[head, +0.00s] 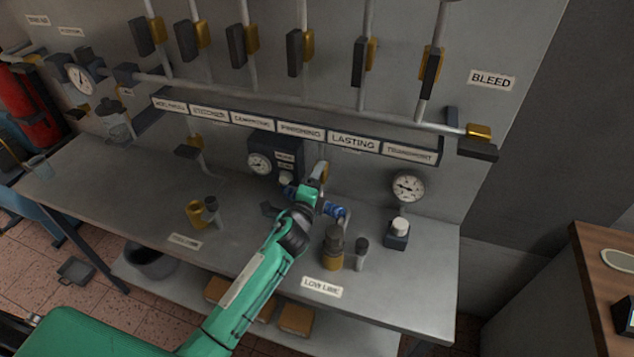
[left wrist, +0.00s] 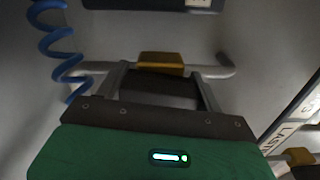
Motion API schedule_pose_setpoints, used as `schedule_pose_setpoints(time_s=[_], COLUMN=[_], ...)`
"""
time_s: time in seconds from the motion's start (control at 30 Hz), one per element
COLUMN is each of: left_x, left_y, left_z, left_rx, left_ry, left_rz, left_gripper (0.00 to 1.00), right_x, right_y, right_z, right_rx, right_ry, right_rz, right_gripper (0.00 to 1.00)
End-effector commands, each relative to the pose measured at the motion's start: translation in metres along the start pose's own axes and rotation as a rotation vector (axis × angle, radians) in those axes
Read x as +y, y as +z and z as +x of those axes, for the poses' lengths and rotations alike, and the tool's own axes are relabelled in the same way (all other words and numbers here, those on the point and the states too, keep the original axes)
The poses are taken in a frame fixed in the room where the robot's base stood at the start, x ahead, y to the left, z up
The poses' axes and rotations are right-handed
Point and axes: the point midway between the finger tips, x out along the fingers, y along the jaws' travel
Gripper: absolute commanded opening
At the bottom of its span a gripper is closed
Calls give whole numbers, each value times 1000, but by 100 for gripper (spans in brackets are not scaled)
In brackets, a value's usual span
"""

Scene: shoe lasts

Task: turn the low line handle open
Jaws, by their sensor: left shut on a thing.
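My left gripper (head: 318,178) reaches over the bench to the back panel, just below the row of name plates. In the left wrist view its two fingers (left wrist: 160,88) stand on either side of a dark valve handle (left wrist: 157,92) and are shut on it. The handle's brass-coloured valve body (left wrist: 160,61) sits on a grey pipe (left wrist: 222,71). In the head view a bit of brass valve (head: 321,171) shows at the gripper; the handle is hidden there. A "LOW LINE" label (head: 321,287) lies on the bench's front. My right gripper is not in view.
A brass-based regulator (head: 333,248) and a small dark post stand right of my forearm. A gauge (head: 408,186) and a gauge box (head: 262,162) flank the gripper. A blue coiled hose (left wrist: 57,45) hangs close by. Several black-handled valves line the panel above.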

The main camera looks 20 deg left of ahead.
Motion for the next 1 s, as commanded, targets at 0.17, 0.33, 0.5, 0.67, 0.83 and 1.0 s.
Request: schedule_pose_setpoints(time_s=[0.17, 0.33, 0.5, 0.67, 0.83, 1.0], left_x=[1, 1, 1, 1, 1, 1], left_y=[0, 0, 0, 0, 0, 0], left_z=[0, 0, 0, 0, 0, 0], left_rx=[-1, -1, -1, -1, -1, -1], left_ry=[2, 2, 3, 3, 3, 3], left_rz=[-85, -132, -150, -154, -154, -153], left_gripper=[45, 45, 45, 45, 45, 90], right_x=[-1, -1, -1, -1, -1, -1], right_y=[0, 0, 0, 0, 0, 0], right_z=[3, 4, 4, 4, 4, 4], right_rx=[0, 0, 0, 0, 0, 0], right_ry=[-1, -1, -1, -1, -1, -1], right_rz=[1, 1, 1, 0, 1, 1], right_gripper=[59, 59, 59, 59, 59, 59])
